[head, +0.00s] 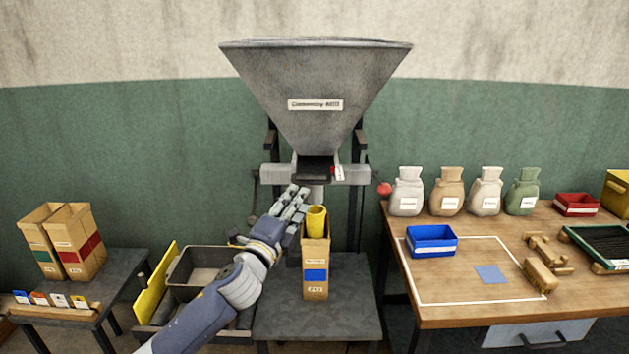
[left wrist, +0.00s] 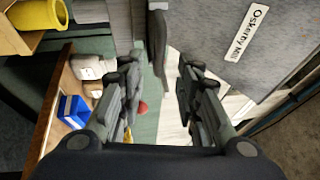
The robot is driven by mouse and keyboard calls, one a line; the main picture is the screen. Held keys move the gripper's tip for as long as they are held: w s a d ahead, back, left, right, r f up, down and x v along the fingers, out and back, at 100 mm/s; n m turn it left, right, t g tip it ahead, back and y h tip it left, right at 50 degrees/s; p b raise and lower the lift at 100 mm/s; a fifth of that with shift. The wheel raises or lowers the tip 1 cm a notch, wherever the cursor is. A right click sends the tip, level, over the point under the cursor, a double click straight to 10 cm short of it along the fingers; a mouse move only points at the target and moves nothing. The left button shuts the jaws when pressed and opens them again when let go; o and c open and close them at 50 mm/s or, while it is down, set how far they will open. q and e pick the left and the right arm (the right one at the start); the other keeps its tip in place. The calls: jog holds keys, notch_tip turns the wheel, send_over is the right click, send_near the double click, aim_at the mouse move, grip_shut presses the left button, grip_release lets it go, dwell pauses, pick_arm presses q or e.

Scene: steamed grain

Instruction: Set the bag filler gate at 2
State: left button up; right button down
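The bag filler is a grey hopper (head: 315,85) on a dark frame. Its dark gate opening (head: 314,170) is at the bottom, with a white scale (head: 338,173) and a red mark at its right; the numbers are too small to read. A red ball knob (head: 384,190) sits to the right. My left gripper (head: 293,203) is below and left of the gate, in front of the spout. In the left wrist view its fingers (left wrist: 158,95) are apart with nothing gripped; the red knob (left wrist: 142,107) appears beyond them. My right gripper is not in view.
A paper bag (head: 315,270) with a yellow cylinder (head: 316,220) at its top stands on the low table under the spout. Sacks, a blue bin (head: 431,241) and tools fill the right bench. Two bags (head: 80,240) stand on the left table.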

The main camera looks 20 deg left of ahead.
aim_at(311, 182)
pick_arm(q)
jog(key=p+x, duration=0.1)
jog(key=x, duration=0.8)
jog(key=shift+c, duration=0.2)
grip_shut()
